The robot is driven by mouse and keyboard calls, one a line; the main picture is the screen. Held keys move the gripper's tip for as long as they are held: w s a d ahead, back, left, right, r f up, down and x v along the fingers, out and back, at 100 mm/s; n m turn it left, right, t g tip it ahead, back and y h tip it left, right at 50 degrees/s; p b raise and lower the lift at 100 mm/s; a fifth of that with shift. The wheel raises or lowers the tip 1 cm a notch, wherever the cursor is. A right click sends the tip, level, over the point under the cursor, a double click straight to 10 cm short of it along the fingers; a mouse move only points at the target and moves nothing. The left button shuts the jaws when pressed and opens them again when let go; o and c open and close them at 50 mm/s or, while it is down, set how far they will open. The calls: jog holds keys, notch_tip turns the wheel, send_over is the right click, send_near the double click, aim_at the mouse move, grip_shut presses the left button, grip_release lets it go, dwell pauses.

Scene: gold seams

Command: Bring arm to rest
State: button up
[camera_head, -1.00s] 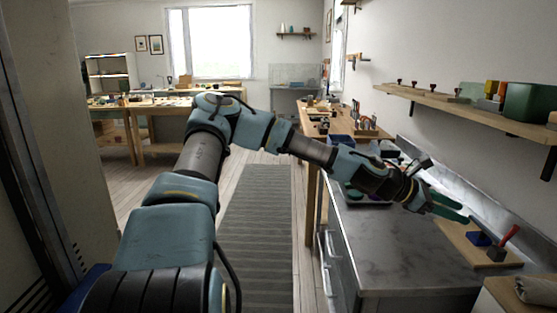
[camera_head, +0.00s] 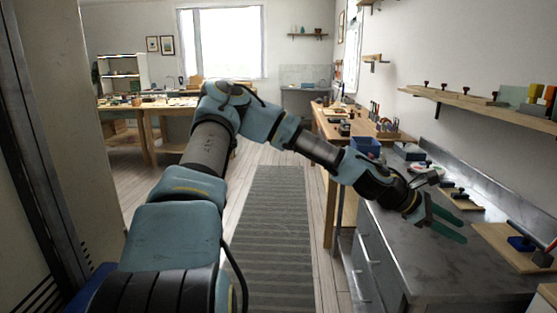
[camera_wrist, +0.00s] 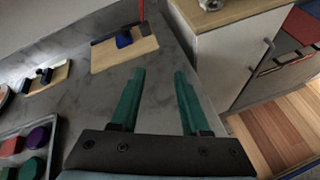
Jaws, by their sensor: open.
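My gripper (camera_head: 450,224) has green fingers and hangs above the grey countertop (camera_head: 405,253) at the right of the head view. My arm reaches across the view from the lower left to the counter. In the wrist view my gripper (camera_wrist: 158,95) shows its two fingers spread apart with nothing between them. The bare counter (camera_wrist: 85,100) lies beneath and beside the fingers.
A wooden board (camera_wrist: 125,50) with a blue block (camera_wrist: 123,40) lies ahead of the fingers. A second board (camera_wrist: 45,78) and a tray (camera_wrist: 52,150) of coloured pieces lie left. A wall shelf (camera_head: 470,102) hangs above the counter. The striped rug (camera_head: 268,235) is clear.

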jog(key=a+f+m+y, duration=0.1)
jog(key=a+f, duration=0.1)
jog(key=a+f+m+y, duration=0.1)
jog(key=a+f+m, duration=0.1)
jog(key=a, duration=0.1)
jog(key=s+a+f+m+y, duration=0.1)
jog(key=a+f, duration=0.1)
jog(key=a, duration=0.1)
jog(key=shift+s+a+f+y, duration=0.1)
jog(key=shift+f+y, duration=0.15)
jog(key=shift+y, duration=0.15)
jog(key=w+a+r+m+t+y, duration=0.1)
jog(key=w+a+m+t+y, duration=0.15)
jog(key=a, duration=1.05)
jog(key=w+a+r+m+t+y, duration=0.1)
jog(key=a+m+y, duration=0.3)
jog(key=a, duration=1)
jog(key=s+a+r+m+y, duration=0.1)
jog(key=s+a+r, duration=0.1)
jog(key=a, duration=0.4)
jog(key=s+a+r+m+y, duration=0.1)
jog(key=s+a+r, duration=0.1)
jog(key=a+r, duration=0.2)
jog(key=shift+a+r+t, duration=0.15)
jog(key=shift+a+t, duration=0.2)
jog(key=shift+a, duration=0.55)
